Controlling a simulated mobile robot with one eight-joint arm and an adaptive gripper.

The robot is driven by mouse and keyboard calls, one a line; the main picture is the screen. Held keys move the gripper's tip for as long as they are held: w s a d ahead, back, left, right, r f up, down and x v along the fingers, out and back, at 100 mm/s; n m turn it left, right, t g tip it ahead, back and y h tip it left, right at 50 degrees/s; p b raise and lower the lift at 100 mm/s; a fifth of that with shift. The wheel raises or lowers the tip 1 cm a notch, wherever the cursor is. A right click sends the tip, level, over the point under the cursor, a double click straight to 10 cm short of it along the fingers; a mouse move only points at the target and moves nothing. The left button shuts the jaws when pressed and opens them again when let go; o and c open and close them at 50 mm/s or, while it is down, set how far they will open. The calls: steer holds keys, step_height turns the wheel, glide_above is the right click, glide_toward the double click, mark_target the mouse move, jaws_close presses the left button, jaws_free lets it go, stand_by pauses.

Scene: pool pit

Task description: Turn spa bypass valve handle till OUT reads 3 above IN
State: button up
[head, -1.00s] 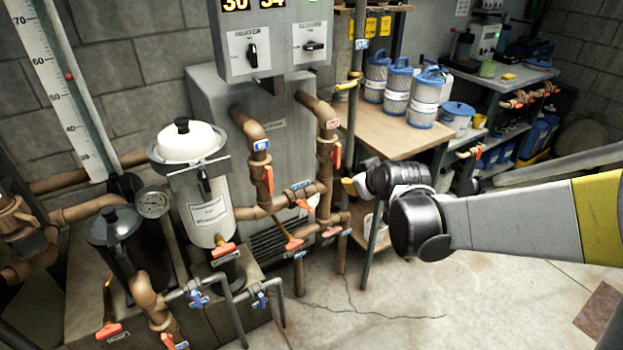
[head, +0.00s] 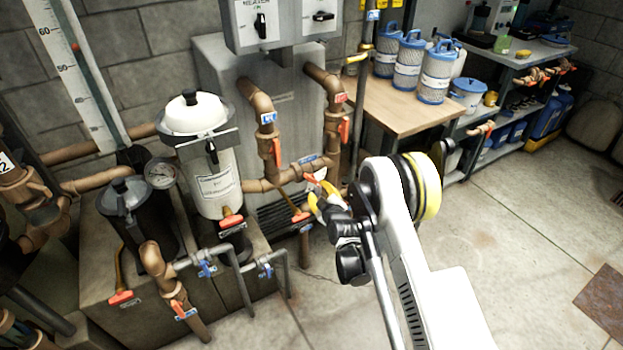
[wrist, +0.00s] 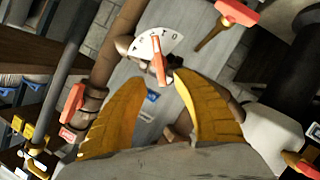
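In the wrist view an orange valve handle (wrist: 158,62) stands in front of a white fan-shaped dial plate (wrist: 157,45) with small markings, on a copper pipe. I take it for the spa bypass valve handle; I cannot read a name on it. My gripper (wrist: 161,79) is open, its two yellow fingers spread on either side of the handle's lower end; I cannot tell whether they touch it. In the head view my gripper (head: 319,197) is at the copper pipes in front of the heater, beside an orange handle (head: 312,180). The OUT and IN readouts are out of view.
Other orange handles (head: 277,153) sit on nearby copper pipes (head: 262,100). The white filter canister (head: 222,185) and dark pump pot (head: 136,215) stand left. A wooden bench (head: 400,112) with blue-topped cartridges stands right.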

mark_target(312, 182)
steer(key=b+x, duration=0.1)
steer(key=x, duration=0.7)
steer(key=shift+w+a+f+b, duration=0.15)
steer(key=shift+w+f+b, duration=0.1)
steer(key=shift+w+b, duration=0.05)
steer(key=shift+w+a, duration=0.15)
steer(key=shift+w, duration=0.35)
jaws_close()
